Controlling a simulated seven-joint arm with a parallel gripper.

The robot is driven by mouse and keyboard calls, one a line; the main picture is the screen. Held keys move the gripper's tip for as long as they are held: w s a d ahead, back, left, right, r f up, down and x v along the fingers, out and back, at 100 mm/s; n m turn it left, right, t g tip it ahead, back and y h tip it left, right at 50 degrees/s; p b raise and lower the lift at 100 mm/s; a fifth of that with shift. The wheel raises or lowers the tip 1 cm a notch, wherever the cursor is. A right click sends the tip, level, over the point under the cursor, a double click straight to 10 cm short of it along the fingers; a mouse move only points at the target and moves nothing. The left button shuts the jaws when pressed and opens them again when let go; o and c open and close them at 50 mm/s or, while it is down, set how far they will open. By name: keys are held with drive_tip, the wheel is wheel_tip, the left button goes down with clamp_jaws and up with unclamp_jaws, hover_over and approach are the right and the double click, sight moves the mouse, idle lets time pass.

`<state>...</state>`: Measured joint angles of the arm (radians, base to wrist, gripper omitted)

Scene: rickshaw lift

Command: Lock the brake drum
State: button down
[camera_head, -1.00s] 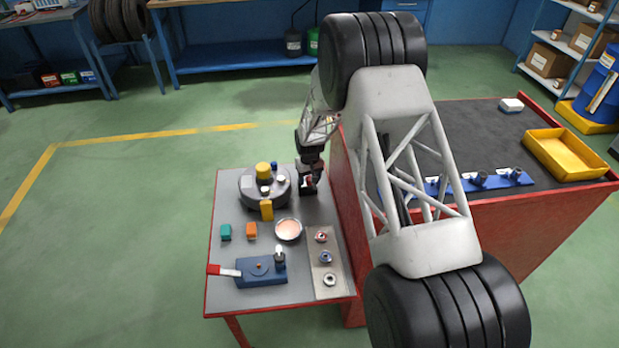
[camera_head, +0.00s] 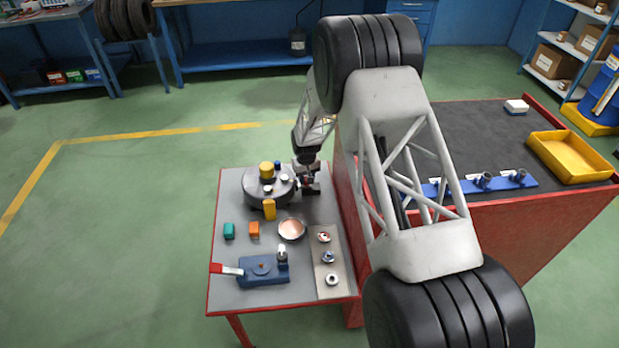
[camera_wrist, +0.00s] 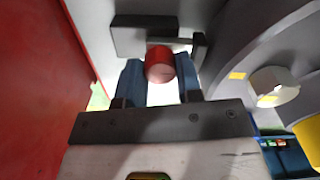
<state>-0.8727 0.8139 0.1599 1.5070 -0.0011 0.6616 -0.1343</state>
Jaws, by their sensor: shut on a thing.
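The grey round brake drum (camera_head: 256,193) sits at the far end of the small table, with a yellow cap and small pegs on top. My gripper (camera_head: 309,184) is low at the drum's right side. In the wrist view, my blue fingers (camera_wrist: 160,82) are shut on a red knob (camera_wrist: 159,64). The knob stands in front of a dark block (camera_wrist: 138,36) with a small arm at its right. The drum's side (camera_wrist: 232,62) rises close on the right, with a pale round boss and yellow marks. Whether the lock is engaged cannot be told.
A red-sided bench (camera_head: 500,245) stands close on the right. My own arm hides part of it.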

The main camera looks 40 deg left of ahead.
drive_tip(key=shift+s+a, duration=0.15)
drive_tip(key=c, duration=0.8)
unclamp_jaws()
drive_tip(key=shift+r, duration=3.85)
